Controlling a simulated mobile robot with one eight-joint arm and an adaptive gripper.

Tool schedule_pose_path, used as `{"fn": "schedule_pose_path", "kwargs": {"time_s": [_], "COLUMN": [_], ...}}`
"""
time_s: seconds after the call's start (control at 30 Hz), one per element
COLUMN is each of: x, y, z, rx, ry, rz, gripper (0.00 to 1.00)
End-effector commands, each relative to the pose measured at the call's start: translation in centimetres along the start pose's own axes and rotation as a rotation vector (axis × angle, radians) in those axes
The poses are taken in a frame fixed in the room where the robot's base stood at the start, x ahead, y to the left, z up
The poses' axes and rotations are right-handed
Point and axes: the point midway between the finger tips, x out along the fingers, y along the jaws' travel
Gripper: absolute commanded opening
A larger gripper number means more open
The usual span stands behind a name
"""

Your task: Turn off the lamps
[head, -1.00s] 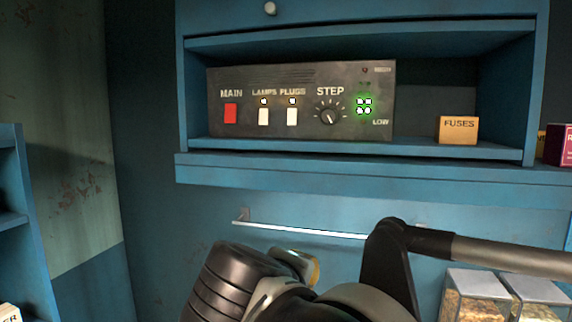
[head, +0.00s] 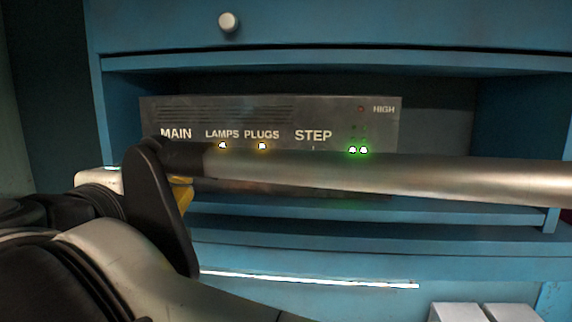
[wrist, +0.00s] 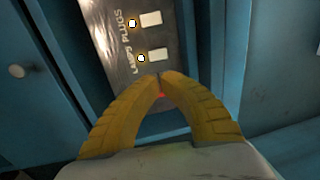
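The dark control box (head: 335,112) sits in the blue shelf recess, labelled MAIN, LAMPS, PLUGS and STEP. The small light under LAMPS (head: 222,145) is lit, and so is the PLUGS light (head: 262,146). My arm hides the switches in the head view. In the wrist view the white LAMPS switch (wrist: 156,50) shows just beyond my fingertips, with the PLUGS switch (wrist: 151,18) farther off. My gripper (wrist: 160,77) has its yellow fingertips together, in front of the box. I cannot tell whether it touches the panel. A bit of red shows between the fingers.
The blue shelf edge (head: 400,235) runs below the box, with a white rail (head: 320,280) under it. A round knob (head: 229,22) sits above. Pale-lidded containers (head: 455,312) stand at the lower right. Green lights (head: 358,150) glow by STEP.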

Motion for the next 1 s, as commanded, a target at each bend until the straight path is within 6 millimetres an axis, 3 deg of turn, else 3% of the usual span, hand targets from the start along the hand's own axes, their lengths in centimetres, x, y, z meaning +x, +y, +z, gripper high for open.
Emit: {"fn": "schedule_pose_path", "kwargs": {"time_s": [0.27, 0.7, 1.0], "x": [1.9, 10.9, 13.9], "y": [0.2, 0.3, 0.1], "z": [0.1, 0.1, 0.1], "rx": [0.001, 0.001, 0.001], "ry": [-0.004, -0.004, -0.001], "rz": [-0.001, -0.001, -0.001], "gripper": [0.00, 0.00, 0.00]}}
